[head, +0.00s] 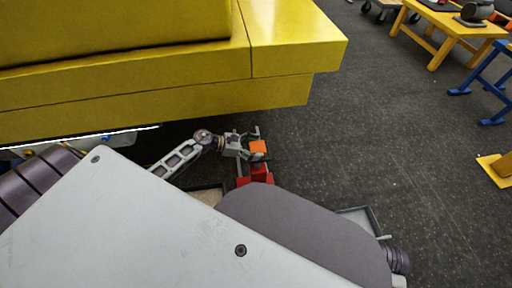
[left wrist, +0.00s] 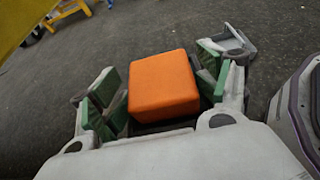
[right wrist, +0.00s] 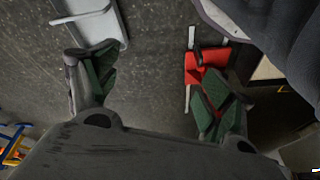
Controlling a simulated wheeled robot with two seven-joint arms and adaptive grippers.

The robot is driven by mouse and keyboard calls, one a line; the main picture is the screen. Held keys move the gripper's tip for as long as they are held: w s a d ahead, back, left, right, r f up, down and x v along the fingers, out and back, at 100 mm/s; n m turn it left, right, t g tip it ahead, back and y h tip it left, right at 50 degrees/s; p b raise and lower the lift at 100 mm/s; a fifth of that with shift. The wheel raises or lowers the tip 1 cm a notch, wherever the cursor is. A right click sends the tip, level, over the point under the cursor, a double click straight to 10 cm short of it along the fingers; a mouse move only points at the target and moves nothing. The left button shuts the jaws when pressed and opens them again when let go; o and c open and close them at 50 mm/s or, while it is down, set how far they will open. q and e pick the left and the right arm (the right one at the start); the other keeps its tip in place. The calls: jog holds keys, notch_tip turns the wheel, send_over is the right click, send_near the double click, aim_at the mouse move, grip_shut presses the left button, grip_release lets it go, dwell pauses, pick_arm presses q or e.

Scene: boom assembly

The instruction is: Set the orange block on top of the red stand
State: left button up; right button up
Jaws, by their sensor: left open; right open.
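The orange block (head: 258,147) shows just above the red stand (head: 262,173) in the head view; whether it rests on the stand cannot be told. My left gripper (head: 250,142) is open, its fingers on either side of the block. In the left wrist view the orange block (left wrist: 163,83) sits between the green-padded fingers of the left gripper (left wrist: 158,88). My right gripper (right wrist: 155,88) is open and empty in the right wrist view, with the red stand (right wrist: 204,66) beyond its right finger. My own body hides the stand's lower part in the head view.
A large yellow structure (head: 280,45) overhangs my left arm. A grey tray (head: 362,214) lies on the floor to the right of the stand. A yellow table (head: 455,22) stands far right. Dark floor (head: 350,140) is open between them.

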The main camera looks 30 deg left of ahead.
pick_arm(q)
jog(key=shift+s+a, duration=0.15)
pick_arm(e)
jog(key=shift+w, duration=0.15)
pick_arm(q)
jog(key=shift+r+p, duration=0.15)
jog(key=shift+p, duration=0.15)
jog(key=shift+s+a+r, duration=0.1)
jog(key=shift+s+a, duration=0.05)
jog(key=shift+a, duration=0.1)
jog(key=p+v, duration=0.2)
jog(key=v, duration=0.9)
jog(key=shift+r, duration=0.15)
pick_arm(e)
jog(key=f, duration=0.3)
jog(key=shift+s+d+f+g+h, duration=0.25)
jog(key=shift+d+f+g+h, duration=0.05)
jog(key=shift+d+f, duration=0.1)
jog(key=shift+s+a, duration=0.1)
jog(key=shift+s, duration=0.2)
